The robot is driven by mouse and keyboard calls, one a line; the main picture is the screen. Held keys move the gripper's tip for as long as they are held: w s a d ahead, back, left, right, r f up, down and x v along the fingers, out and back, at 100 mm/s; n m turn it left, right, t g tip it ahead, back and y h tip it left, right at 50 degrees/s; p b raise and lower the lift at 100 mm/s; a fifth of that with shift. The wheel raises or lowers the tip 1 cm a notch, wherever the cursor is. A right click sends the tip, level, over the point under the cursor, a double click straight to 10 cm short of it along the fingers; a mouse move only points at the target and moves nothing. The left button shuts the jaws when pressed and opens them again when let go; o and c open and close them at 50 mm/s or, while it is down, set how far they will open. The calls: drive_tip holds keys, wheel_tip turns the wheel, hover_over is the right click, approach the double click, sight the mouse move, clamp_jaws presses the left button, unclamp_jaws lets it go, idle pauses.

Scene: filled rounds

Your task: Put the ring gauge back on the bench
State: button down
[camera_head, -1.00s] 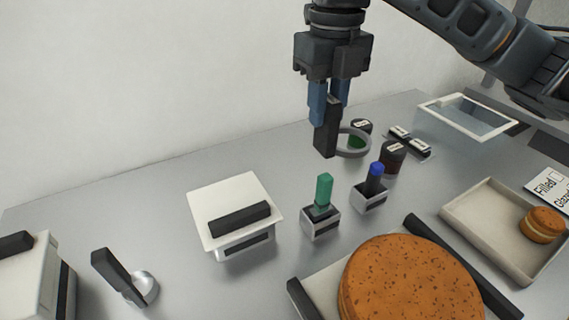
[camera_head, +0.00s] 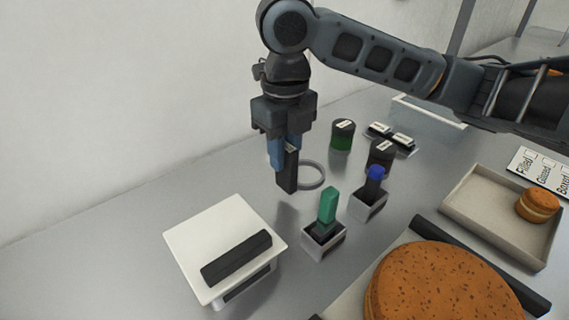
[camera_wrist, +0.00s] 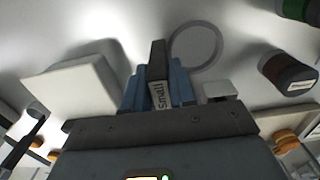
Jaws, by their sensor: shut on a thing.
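The ring gauge is a grey ring (camera_head: 313,176) with a dark block handle (camera_head: 288,172). In the wrist view the ring (camera_wrist: 195,45) extends beyond the fingers, and the handle (camera_wrist: 158,62) carries a label reading "Small". My gripper (camera_head: 284,158) has blue fingers and is shut on the handle, pointing down. The gauge hangs over the grey bench (camera_head: 130,215), left of the jars and behind the green-topped holder; whether it touches the bench I cannot tell.
A white box with a dark handle (camera_head: 225,240) stands front left. Holders with a green block (camera_head: 327,207) and a blue-topped block (camera_head: 374,180) stand near. A green jar (camera_head: 342,136), a dark jar (camera_head: 382,154), a tray (camera_head: 490,215) and a large round cake (camera_head: 440,285) are right.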

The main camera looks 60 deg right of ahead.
drive_tip(key=shift+f, duration=1.45)
drive_tip(key=shift+f, duration=0.1)
drive_tip(key=shift+f, duration=0.15)
drive_tip(key=c, duration=0.9)
unclamp_jaws()
drive_tip(key=shift+r, duration=0.2)
wheel_tip(320, 180, up, 12)
drive_tip(key=shift+r, duration=0.1)
